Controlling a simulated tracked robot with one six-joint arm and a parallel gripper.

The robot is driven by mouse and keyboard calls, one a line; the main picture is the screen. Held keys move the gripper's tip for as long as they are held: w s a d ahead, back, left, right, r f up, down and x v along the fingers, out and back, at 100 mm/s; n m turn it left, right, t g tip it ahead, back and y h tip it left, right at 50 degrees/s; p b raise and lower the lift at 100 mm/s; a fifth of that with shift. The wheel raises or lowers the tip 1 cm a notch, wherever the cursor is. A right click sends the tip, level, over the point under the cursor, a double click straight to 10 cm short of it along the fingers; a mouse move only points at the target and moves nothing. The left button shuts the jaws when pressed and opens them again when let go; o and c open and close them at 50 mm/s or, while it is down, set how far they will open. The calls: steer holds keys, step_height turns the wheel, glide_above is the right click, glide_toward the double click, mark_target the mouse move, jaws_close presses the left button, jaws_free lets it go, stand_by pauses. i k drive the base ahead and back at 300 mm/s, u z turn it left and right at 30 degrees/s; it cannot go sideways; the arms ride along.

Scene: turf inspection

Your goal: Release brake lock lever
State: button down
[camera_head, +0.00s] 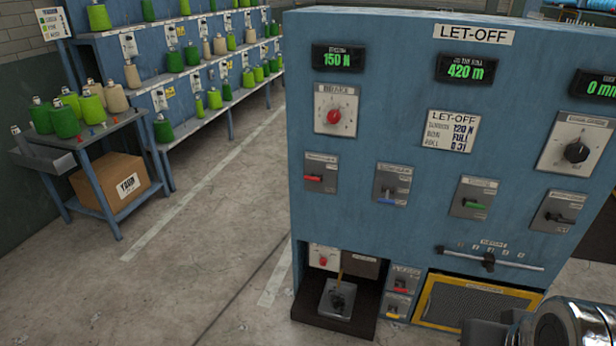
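A blue LET-OFF cabinet (420,110) fills the right half of the head view. A BRAKE plate (337,95) with a red knob sits at its upper left, under a display reading 150 N. Below that plate is a small grey plate with a red-handled lever (314,178), its handle lying about level. Its label is too small to read, so I cannot confirm which lever is the brake lock. Beside it are a blue-handled lever (387,197), a green-handled lever (474,205) and a black-handled lever (559,217). My gripper's fingers are not visible.
A shiny rounded metal part, possibly my arm, shows at the bottom right. A niche (336,326) holds a black control (337,301). A horizontal slider (487,260) sits above a yellow-framed grille (478,304). Yarn shelves (90,33) and a cart (95,133) stand left; floor between is clear.

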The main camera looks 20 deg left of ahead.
mark_target(314, 178)
steer(key=k, duration=1)
steer(key=u, duration=0.2)
steer(key=i, duration=0.5)
steer(key=u, duration=0.65)
steer(key=i, duration=0.75)
steer(key=u, duration=0.5)
steer(key=i, duration=1.7)
steer(key=z, duration=0.2)
